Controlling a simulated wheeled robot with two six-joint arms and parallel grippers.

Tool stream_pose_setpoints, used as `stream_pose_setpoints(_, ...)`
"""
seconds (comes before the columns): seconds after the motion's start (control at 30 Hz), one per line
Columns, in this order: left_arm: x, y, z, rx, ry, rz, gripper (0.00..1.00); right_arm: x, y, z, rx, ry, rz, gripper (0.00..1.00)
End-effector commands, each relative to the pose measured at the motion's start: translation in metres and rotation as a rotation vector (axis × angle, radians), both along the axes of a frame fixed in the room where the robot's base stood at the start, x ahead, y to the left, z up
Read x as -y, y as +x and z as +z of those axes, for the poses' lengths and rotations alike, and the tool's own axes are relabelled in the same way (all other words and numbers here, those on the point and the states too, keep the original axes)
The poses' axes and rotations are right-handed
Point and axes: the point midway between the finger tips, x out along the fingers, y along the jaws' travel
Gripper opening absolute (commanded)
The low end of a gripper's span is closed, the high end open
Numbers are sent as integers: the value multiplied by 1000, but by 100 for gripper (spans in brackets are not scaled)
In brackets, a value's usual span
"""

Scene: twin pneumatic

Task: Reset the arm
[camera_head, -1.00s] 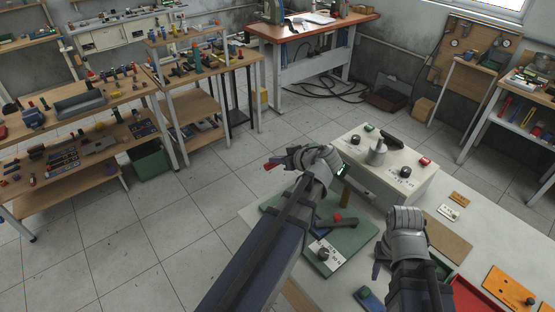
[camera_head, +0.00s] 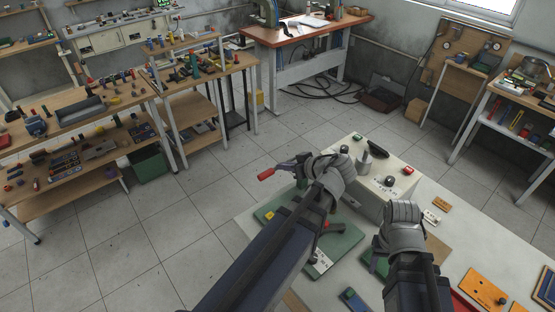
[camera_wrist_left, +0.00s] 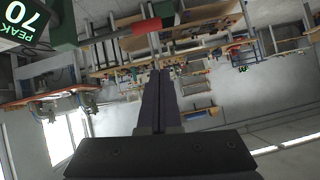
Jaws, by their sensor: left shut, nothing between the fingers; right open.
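A red handle (camera_head: 265,174) shows just beyond the fingertips of my left gripper (camera_head: 281,167); what it belongs to is mostly hidden. In the left wrist view, the left fingers (camera_wrist_left: 156,78) are together and empty, and the red handle (camera_wrist_left: 146,27) on a grey rod lies past their tips. A green base (camera_head: 345,243) with a red-tipped lever (camera_head: 328,227) stands on the bench, partly behind my left arm. My right gripper (camera_head: 376,258) is open over the bench, right of the green base; its fingers are partly hidden.
A pale box (camera_head: 385,205) with dark knobs stands behind the grippers on the white bench (camera_head: 445,265). Orange plates (camera_head: 483,287) and a red tray (camera_head: 463,304) lie at the right. Clear floor lies left.

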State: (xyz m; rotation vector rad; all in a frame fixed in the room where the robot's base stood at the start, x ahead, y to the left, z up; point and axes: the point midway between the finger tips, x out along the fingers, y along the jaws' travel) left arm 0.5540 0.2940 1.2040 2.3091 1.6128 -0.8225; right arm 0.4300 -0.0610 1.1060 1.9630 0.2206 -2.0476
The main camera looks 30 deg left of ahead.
Motion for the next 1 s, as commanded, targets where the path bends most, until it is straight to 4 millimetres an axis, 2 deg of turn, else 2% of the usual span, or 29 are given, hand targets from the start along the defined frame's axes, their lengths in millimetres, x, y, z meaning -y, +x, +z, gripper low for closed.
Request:
stream_pose_setpoints(0.03,4,-2,5,0,0,-1,0,0,0,5,0,0,-1,50)
stream_pose_setpoints(0.27,10,-4,7,0,0,0,0,0,0,7,0,0,-2,50)
stream_pose_setpoints(0.47,10,-4,7,0,0,0,0,0,0,7,0,0,-2,50)
stream_pose_setpoints(0.57,14,-6,0,-21,-9,-13,0,0,0,3,0,0,-1,50)
stream_pose_setpoints(0.67,31,-14,-28,-127,-56,-83,0,0,0,-12,0,0,0,50)
stream_pose_setpoints(0.77,65,-29,-74,-317,-143,-233,0,0,0,-35,0,-1,2,50)
stream_pose_setpoints(0.8,82,-37,-93,-402,-183,-313,0,0,0,-44,0,-1,3,50)
stream_pose_setpoints(0.9,124,-58,-135,-602,-281,-533,0,0,0,-65,0,-1,6,50)
stream_pose_setpoints(1.0,163,-80,-166,-764,-364,-759,0,0,0,-82,0,-2,8,50)
